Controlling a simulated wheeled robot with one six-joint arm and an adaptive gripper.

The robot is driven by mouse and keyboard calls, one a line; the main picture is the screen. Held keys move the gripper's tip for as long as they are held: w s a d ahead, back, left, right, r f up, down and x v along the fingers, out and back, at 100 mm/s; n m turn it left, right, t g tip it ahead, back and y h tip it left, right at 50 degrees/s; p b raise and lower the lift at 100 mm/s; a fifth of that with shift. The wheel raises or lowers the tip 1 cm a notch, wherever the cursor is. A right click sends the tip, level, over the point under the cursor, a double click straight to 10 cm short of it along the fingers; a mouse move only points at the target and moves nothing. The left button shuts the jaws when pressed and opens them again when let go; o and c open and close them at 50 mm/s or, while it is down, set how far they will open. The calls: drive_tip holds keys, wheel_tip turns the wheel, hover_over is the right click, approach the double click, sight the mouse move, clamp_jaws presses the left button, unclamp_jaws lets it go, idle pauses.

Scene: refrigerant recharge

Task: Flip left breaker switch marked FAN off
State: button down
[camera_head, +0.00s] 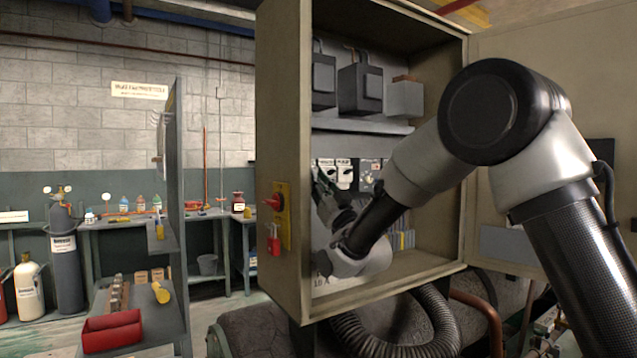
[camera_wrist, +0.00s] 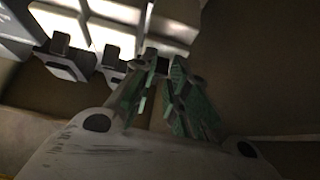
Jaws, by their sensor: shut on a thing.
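A row of white breakers with dark switch levers (camera_head: 343,174) sits inside the open electrical cabinet (camera_head: 291,105). My gripper (camera_head: 322,184) reaches into the cabinet at the left end of the row. In the wrist view its green-padded fingertips (camera_wrist: 157,68) are closed together on a dark switch lever (camera_wrist: 153,60). Other breaker levers (camera_wrist: 61,46) stand to the left of the fingers there. The breaker markings are too small to read, so I cannot tell FAN by its label. My gripper and wrist hide part of the left breaker in the head view.
The cabinet's left wall carries a red rotary handle (camera_head: 274,202) and a red padlock (camera_head: 274,241). The open door (camera_head: 550,100) is on the right. Grey relay boxes (camera_head: 360,88) hang above the breakers. A black corrugated hose (camera_head: 400,340) runs below.

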idle(0.4)
drive_tip(key=c, duration=1.4)
unclamp_jaws()
drive_tip(key=v, duration=1.2)
drive_tip(key=shift+f, duration=0.1)
